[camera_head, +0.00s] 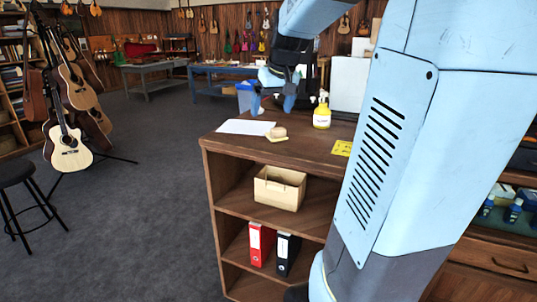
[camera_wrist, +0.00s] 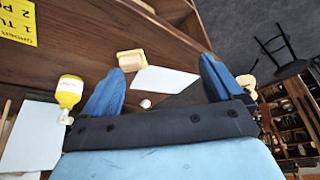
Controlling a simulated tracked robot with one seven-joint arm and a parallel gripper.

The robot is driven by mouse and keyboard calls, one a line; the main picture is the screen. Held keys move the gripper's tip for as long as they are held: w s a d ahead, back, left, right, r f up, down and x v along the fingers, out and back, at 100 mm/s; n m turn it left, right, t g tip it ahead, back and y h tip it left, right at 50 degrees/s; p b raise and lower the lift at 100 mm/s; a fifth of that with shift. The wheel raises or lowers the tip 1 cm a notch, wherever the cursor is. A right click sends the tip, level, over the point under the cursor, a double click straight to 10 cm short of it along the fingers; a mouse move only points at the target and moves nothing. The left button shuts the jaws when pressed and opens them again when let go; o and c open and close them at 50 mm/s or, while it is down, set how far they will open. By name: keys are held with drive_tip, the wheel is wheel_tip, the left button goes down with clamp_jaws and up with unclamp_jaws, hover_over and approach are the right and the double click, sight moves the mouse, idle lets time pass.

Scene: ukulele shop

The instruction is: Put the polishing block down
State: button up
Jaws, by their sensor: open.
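The polishing block (camera_head: 278,132) looks like a small tan, rounded piece with a pale yellow layer under it. It rests on the wooden counter top (camera_head: 308,150), beside the right end of a white sheet (camera_head: 246,127). In the wrist view the block (camera_wrist: 131,60) lies near the tip of the left finger, next to the white sheet (camera_wrist: 165,80). My gripper (camera_head: 272,104) is above the counter, behind the block in the head view. Its blue fingers (camera_wrist: 163,64) are spread wide with nothing held between them.
A yellow pump bottle (camera_head: 321,115) stands on the counter right of my gripper. A yellow card (camera_head: 342,148) lies near the front edge. The shelves below hold a cardboard box (camera_head: 280,188) and red and black binders. Guitars and a black stool (camera_head: 18,173) stand left; floor between is clear.

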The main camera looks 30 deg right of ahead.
drive_tip(key=s+a+f, duration=0.2)
drive_tip(key=s+a, duration=0.4)
drive_tip(key=s, duration=0.4)
drive_tip(key=s+a+f+n, duration=0.1)
drive_tip(key=s+a+f, duration=0.1)
drive_tip(key=s+a, duration=0.4)
drive_tip(key=s, duration=0.4)
drive_tip(key=shift+s+a+f+t, duration=0.15)
drive_tip(key=shift+s+t, duration=0.1)
drive_tip(key=shift+t, duration=0.15)
